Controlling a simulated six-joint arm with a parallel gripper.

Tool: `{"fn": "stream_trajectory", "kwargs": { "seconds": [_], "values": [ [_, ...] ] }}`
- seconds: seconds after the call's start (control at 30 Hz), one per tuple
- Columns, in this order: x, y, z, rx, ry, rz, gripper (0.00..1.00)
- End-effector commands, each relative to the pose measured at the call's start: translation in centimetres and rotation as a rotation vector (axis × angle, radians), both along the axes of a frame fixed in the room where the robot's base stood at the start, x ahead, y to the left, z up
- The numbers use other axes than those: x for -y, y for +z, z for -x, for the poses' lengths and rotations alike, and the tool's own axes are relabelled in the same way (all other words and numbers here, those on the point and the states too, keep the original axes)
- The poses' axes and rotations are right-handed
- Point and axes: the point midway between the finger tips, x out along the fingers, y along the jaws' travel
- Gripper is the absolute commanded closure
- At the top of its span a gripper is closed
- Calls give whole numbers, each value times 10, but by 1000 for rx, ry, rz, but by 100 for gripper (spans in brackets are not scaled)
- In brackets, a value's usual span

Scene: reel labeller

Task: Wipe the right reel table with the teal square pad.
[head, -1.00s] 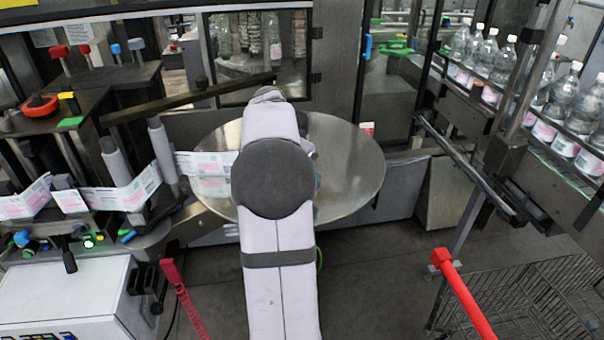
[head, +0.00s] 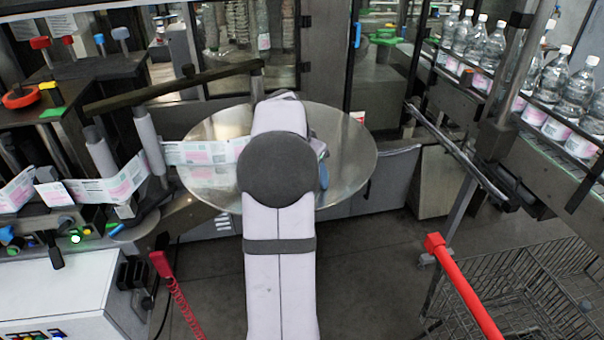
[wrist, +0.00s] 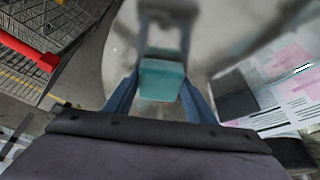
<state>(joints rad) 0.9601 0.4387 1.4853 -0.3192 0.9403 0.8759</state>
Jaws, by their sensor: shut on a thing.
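The right reel table (head: 350,150) is a round, shiny metal disc in the middle of the head view. My arm covers its centre. In the wrist view, the teal pad (wrist: 160,80) sits between the two blue fingers of my gripper (wrist: 158,92), which is shut on it. The pad is over the reel table's grey surface (wrist: 120,50), and I cannot tell whether it touches. In the head view the pad is hidden behind my arm, and only a bit of a blue finger (head: 323,172) shows at the arm's right side.
A printed label strip (head: 205,152) runs from the rollers (head: 148,140) onto the table's left side. A dark bar (head: 170,86) crosses above its far left. Bottles (head: 570,90) stand on the conveyor at right. A red-handled cart (head: 460,285) is at lower right.

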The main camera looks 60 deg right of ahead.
Motion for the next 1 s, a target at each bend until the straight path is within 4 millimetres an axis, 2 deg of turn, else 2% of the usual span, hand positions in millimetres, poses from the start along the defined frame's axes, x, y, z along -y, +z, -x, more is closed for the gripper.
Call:
{"fn": "stream_trajectory", "kwargs": {
  "seconds": [0.7, 1.0],
  "values": [
    [45, -2, 47, -2, -2, -4, 71],
    [23, -2, 24, 0, 2, -3, 71]
  ]
}}
